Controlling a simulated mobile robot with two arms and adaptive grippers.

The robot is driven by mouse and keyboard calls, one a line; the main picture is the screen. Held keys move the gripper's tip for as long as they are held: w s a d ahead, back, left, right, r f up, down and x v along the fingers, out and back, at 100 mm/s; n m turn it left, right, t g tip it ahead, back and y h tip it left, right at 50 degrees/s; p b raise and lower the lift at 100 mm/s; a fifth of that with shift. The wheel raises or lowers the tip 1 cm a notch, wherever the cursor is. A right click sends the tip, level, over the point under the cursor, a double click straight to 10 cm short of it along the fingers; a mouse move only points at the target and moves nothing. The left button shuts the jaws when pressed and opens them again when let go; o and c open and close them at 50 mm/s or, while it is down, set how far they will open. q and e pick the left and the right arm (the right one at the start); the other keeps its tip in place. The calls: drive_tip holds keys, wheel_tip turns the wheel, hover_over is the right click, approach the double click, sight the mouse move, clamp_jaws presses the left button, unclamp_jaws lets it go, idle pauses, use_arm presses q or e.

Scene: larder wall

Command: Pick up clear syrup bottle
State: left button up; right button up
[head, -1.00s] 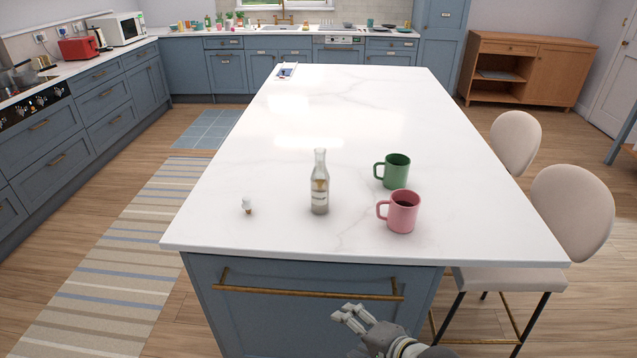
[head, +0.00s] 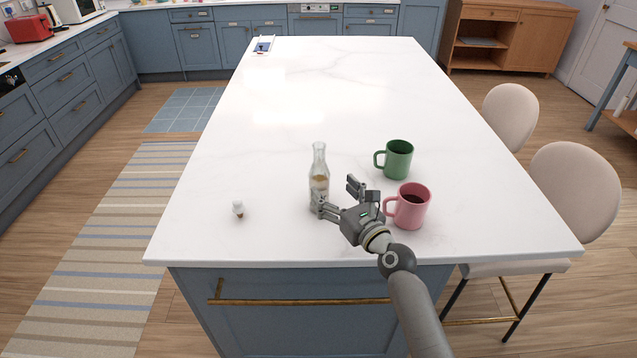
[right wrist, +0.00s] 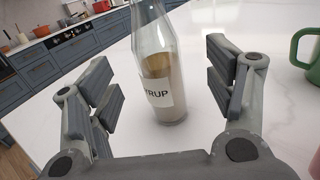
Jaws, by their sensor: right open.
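The clear syrup bottle (head: 319,172) stands upright on the white island top, with a pale label. In the right wrist view the bottle (right wrist: 158,70) stands between and just beyond the fingers, and part of its label reads "YRUP"; its top is cut off. My right gripper (head: 338,197) is open at the bottle's near right side, one finger overlapping the bottle's lower part in the head view. In the right wrist view the gripper's fingers (right wrist: 165,90) are spread, with gaps to the bottle on both sides. My left gripper is not in view.
A pink mug (head: 412,207) with dark contents stands close to the right of my right gripper. A green mug (head: 398,160) stands behind it. A small white object (head: 238,209) lies left of the bottle. The island top (head: 300,90) behind is mostly clear.

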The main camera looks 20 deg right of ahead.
sight(325, 186)
drive_tip(key=shift+w+a+f, duration=0.1)
drive_tip(key=shift+w, duration=0.45)
drive_tip(key=shift+w+a, duration=0.1)
drive_tip(key=shift+w, duration=0.2)
drive_tip(key=x, duration=0.4)
drive_tip(key=shift+w+a+f, duration=0.2)
drive_tip(key=shift+w+f, duration=0.1)
drive_tip(key=shift+f, duration=0.1)
drive_tip(key=shift+w+f, duration=0.1)
drive_tip(key=shift+w, duration=0.1)
drive_tip(key=shift+c, duration=1.4)
drive_tip(key=shift+a, duration=0.1)
drive_tip(key=c, duration=1.2)
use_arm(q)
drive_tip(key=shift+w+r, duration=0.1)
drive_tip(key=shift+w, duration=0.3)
